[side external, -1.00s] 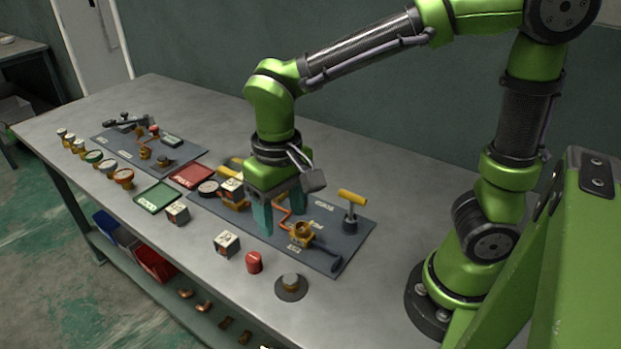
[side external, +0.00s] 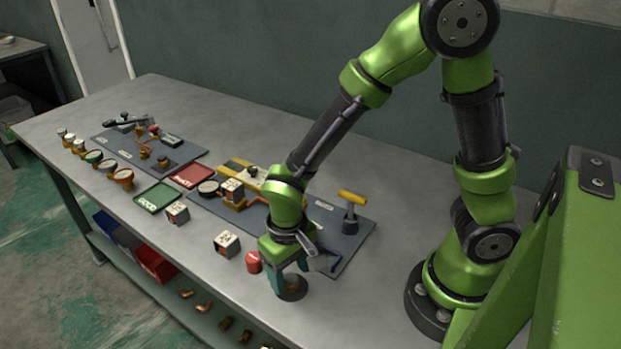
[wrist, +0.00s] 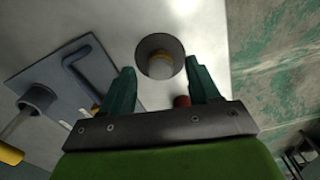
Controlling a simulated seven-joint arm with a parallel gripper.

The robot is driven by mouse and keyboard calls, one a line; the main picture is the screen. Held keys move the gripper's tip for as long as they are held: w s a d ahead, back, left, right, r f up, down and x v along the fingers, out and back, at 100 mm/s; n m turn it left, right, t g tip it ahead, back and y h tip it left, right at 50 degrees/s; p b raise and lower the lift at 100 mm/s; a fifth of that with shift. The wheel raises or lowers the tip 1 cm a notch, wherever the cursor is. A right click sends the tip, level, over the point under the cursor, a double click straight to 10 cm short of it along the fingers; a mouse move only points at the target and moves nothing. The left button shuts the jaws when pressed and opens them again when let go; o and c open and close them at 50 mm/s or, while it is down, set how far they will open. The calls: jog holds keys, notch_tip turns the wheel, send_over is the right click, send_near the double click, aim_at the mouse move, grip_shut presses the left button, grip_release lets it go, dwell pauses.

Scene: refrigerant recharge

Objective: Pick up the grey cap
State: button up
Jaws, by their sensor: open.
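The grey cap (wrist: 160,66) shows in the wrist view as a small round piece with a brassy side, on a round dark base (wrist: 150,43). My gripper (wrist: 162,72) is open, with one green finger on each side of the cap's line and the cap near the fingertips. I cannot tell whether the fingers reach down around it. In the side view my gripper (side external: 288,284) points down over the dark base (side external: 300,293) near the bench's front edge. The fingers hide the cap there.
A red cylinder (side external: 253,262) stands close beside my gripper, and a white labelled cube (side external: 227,243) is farther left. A dark panel (side external: 348,243) with a yellow-handled tool (side external: 352,197) lies behind.

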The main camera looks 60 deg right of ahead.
jog(key=shift+f, duration=0.6)
